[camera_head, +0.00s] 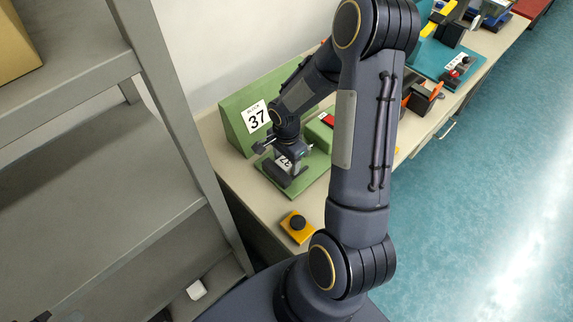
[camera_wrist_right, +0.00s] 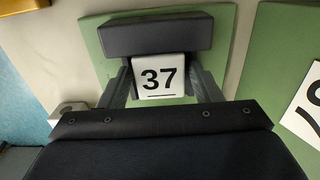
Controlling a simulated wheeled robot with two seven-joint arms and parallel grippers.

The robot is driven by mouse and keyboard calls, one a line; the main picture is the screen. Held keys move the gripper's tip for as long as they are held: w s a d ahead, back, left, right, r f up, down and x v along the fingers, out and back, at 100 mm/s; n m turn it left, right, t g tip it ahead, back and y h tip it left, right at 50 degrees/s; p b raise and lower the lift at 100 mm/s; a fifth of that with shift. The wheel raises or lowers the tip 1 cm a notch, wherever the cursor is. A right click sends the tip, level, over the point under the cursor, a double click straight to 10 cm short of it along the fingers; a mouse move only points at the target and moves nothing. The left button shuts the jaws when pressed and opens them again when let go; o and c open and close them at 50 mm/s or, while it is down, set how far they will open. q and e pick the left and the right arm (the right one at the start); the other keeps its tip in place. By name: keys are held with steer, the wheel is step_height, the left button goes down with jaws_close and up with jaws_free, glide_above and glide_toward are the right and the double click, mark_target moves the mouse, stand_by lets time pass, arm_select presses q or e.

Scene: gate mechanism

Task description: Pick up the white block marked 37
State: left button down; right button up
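The white block marked 37 (camera_wrist_right: 158,78) sits on a green base plate (camera_wrist_right: 228,40), against a dark grey bar (camera_wrist_right: 155,35). It also shows in the head view (camera_head: 284,163), partly hidden by my right gripper (camera_head: 283,160). In the right wrist view the two fingers of my right gripper (camera_wrist_right: 158,85) stand on either side of the block, very close to its sides. I cannot tell whether they touch it. At the bottom left edge of the head view, a small dark part (camera_head: 42,317) may be my left gripper; its fingers cannot be made out.
A green sloped panel with a white 37 label (camera_head: 257,116) stands behind the block. A yellow box with a black button (camera_head: 297,226) is at the table's near edge. A grey shelf rack (camera_head: 170,90) stands at the left. Other fixtures, including a teal one (camera_head: 440,62), fill the bench further back.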

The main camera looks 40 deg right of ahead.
steer(key=c, duration=1)
